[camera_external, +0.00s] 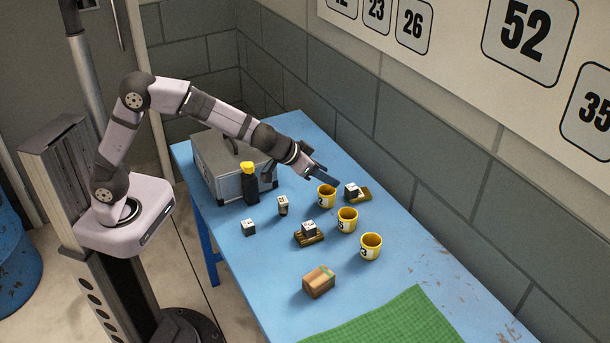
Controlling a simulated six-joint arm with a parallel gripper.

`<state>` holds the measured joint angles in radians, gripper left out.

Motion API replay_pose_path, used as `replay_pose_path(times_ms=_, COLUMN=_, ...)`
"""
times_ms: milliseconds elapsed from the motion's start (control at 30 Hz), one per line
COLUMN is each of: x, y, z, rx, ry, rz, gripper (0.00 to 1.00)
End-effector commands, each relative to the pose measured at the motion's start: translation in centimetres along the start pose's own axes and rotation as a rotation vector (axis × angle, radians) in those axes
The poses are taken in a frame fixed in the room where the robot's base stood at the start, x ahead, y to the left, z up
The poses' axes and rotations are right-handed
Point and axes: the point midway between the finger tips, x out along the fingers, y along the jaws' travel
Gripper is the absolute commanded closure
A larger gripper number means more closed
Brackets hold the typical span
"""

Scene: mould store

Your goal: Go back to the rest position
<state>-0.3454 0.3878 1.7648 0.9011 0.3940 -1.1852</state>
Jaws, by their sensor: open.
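My gripper (321,176) is over the blue table (400,283), just above and behind the farthest yellow cup (326,196). Its jaws are open, and I see nothing held between them. My arm reaches out from its base at the left, bent at the elbow. Whether the gripper touches the cup cannot be told from this view.
Two more yellow cups (347,219) (370,246) stand nearer. Small dark-and-white cubes stand on wooden pallets (309,239) (363,194); others (248,227) (283,205) stand on the table. A metal case (215,165), black bottle (250,188), wooden box (319,282) and green mat (400,322) are around.

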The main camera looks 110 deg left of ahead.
Motion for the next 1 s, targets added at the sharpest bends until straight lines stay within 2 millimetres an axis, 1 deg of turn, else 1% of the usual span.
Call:
replay_pose_path(times_ms=500, x=-0.2, y=0.0, z=0.1, rx=0.001, ry=-0.002, rz=0.0, gripper=0.57)
replay_pose_path(times_ms=567, x=-0.6, y=0.1, z=0.3, rx=0.007, ry=-0.009, rz=0.0, gripper=0.57)
replay_pose_path(times_ms=633, x=-1.4, y=0.3, z=0.9, rx=0.027, ry=-0.028, rz=0.002, gripper=0.57)
replay_pose_path(times_ms=667, x=-1.9, y=0.3, z=1.4, rx=0.04, ry=-0.042, rz=0.002, gripper=0.57)
replay_pose_path(times_ms=767, x=-4.4, y=0.8, z=3.8, rx=0.107, ry=-0.109, rz=0.008, gripper=0.57)
replay_pose_path(times_ms=867, x=-8.0, y=1.0, z=7.4, rx=0.204, ry=-0.208, rz=0.024, gripper=0.57)
replay_pose_path(times_ms=900, x=-9.6, y=1.1, z=9.1, rx=0.248, ry=-0.253, rz=0.035, gripper=0.57)
replay_pose_path(times_ms=967, x=-12.2, y=1.0, z=11.8, rx=0.317, ry=-0.324, rz=0.055, gripper=0.57)
replay_pose_path(times_ms=1000, x=-13.9, y=0.9, z=13.7, rx=0.365, ry=-0.372, rz=0.072, gripper=0.57)
